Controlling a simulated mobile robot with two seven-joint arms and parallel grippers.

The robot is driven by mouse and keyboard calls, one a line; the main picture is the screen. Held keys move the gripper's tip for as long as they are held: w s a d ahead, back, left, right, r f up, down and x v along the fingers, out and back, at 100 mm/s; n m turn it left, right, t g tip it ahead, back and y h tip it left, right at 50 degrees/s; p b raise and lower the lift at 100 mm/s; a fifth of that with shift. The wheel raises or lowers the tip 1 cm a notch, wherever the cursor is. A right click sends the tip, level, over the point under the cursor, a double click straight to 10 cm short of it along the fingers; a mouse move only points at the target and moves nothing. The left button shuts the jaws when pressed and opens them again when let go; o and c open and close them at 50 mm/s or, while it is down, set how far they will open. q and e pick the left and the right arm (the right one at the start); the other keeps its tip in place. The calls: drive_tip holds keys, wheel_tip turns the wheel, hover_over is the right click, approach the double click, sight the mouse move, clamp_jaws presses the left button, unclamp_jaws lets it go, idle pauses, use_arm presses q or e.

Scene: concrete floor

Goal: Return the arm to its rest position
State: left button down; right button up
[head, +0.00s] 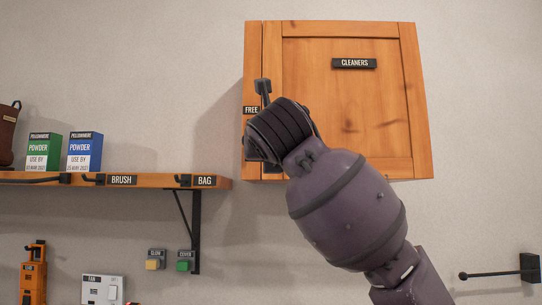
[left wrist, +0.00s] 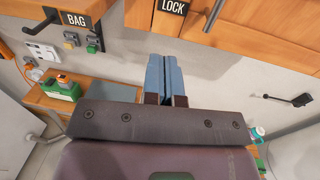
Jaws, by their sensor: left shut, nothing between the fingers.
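One of my arms reaches up from the lower right of the head view, in front of a wooden cabinet (head: 345,120) labelled CLEANERS. It fits the left wrist view, where my left gripper (left wrist: 166,62) shows blue fingers pressed together, empty, below the cabinet's edge (left wrist: 240,38) near the LOCK label (left wrist: 173,5). In the head view the wrist hides most of the fingers. A dark lever (head: 263,88) stands on the cabinet's left side beside the FREE label (head: 251,110). The cabinet door looks closed. My right gripper is not in view.
A wooden shelf (head: 140,181) with hooks at left holds a green box (head: 44,150), a blue box (head: 84,152) and a brown container (head: 8,135). Wall buttons (head: 155,264) sit below. A black wall rod (head: 490,274) juts out at lower right. A bench (left wrist: 105,92) lies below.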

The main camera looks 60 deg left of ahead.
use_arm(q)
drive_tip(key=shift+d, duration=0.25)
drive_tip(key=shift+s, duration=0.1)
